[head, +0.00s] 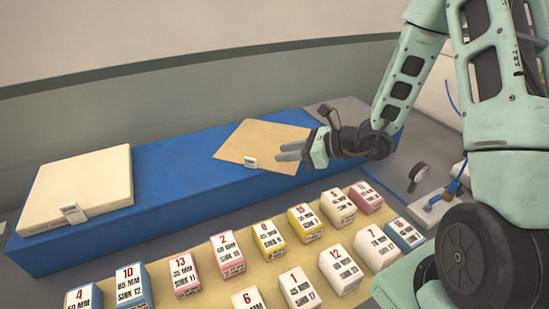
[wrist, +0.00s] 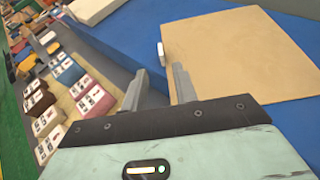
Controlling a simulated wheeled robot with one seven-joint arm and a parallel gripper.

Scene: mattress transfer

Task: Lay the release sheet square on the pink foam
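The release sheet appears to be the thin tan sheet (head: 262,140) lying skewed on the long blue slab, with a white tab (head: 250,162) at its near edge. In the wrist view the sheet (wrist: 235,58) fills the upper right, and its tab (wrist: 161,53) lies just beyond the fingertips. My gripper (head: 284,152) is at the sheet's near right part. In the wrist view my gripper (wrist: 158,80) has its fingers apart with nothing visible between them. No large pink foam shows. Small pink-sided blocks, such as number 13 (head: 187,277) and number 2 (head: 228,254), stand in front.
The blue slab (head: 165,190) runs across the bench. A thick cream slab (head: 80,185) with a white tag lies on its left end. Several numbered blocks stand in rows on a tan board (head: 205,293) in front. A dark round-headed tool (head: 418,172) is at right.

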